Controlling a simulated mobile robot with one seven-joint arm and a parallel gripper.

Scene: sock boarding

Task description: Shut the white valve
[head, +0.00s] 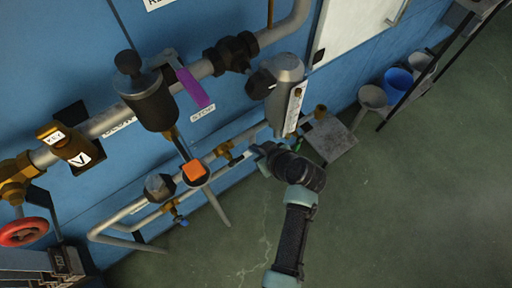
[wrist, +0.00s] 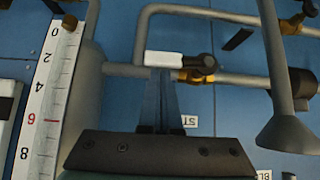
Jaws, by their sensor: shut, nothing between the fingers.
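The white valve has a brass body (wrist: 197,75) on a thin grey pipe and a white lever handle (wrist: 163,58). In the wrist view the handle runs roughly along the pipe, to the left of the body. My gripper (wrist: 161,72) is shut and empty, with its fingertips just below the white handle in the picture. I cannot tell whether they touch it. In the head view my gripper (head: 257,151) is at the lower pipe, right of the brass valve body (head: 226,151). My gripper partly hides the handle area there.
A grey housing with a numbered scale (head: 295,108) stands close above my gripper, and the scale (wrist: 48,95) is at left in the wrist view. A purple lever (head: 194,88), an orange-topped part (head: 194,171) and a red handwheel (head: 24,232) are on the pipework. The floor at right is open.

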